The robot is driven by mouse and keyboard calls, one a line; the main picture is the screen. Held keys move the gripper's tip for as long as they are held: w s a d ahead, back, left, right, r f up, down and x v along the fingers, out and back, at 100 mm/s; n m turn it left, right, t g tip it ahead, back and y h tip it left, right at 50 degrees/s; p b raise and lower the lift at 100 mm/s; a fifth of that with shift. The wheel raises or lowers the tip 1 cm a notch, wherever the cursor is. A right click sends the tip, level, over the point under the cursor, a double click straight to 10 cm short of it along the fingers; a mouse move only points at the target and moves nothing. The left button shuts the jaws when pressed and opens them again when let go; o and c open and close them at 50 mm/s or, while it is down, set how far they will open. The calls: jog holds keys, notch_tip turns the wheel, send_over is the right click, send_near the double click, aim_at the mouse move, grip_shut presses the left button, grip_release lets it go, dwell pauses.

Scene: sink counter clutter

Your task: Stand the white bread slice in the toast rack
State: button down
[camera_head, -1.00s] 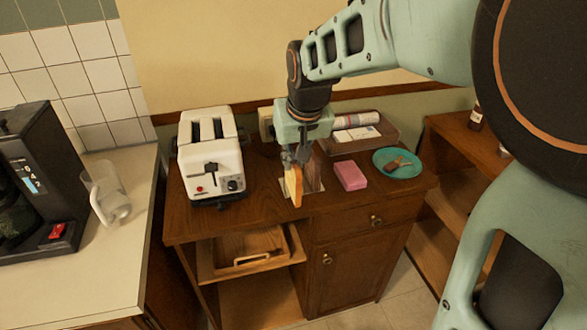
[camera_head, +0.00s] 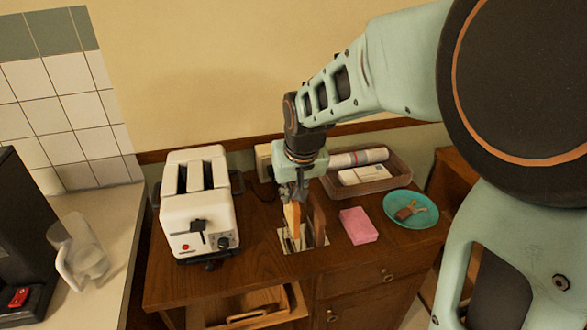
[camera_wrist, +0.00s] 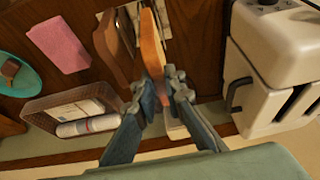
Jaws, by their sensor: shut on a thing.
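My gripper (camera_head: 293,190) is shut on the white bread slice (camera_head: 292,216), which has an orange-brown crust and hangs nearly upright, edge down. The toast rack (camera_head: 290,243) is a low shiny metal piece on the wooden counter. A darker brown slice (camera_head: 317,212) stands in it, just right of the held slice. The wrist view also shows the held slice (camera_wrist: 151,42) between my fingertips (camera_wrist: 157,88), beside the brown slice (camera_wrist: 112,48), with the rack (camera_wrist: 165,22) beyond. The held slice's lower edge is over or in the rack; I cannot tell if it touches.
A white toaster (camera_head: 195,210) stands close on the left. A pink sponge (camera_head: 358,226), a teal plate (camera_head: 425,205) with a small brown item, and a tray (camera_head: 372,185) with a paper roll lie to the right. The counter front is clear.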

jog(key=shift+f, duration=2.4)
jog(key=shift+f, duration=0.2)
jog(key=c, duration=2)
grip_release()
jog(key=shift+r, duration=0.1)
jog(key=shift+r, duration=0.2)
jog(key=p+v, duration=0.7)
jog(key=v, duration=0.4)
jog(key=shift+s+d+r, duration=0.1)
jog(key=shift+s+r, duration=0.15)
jog(key=shift+r, duration=0.1)
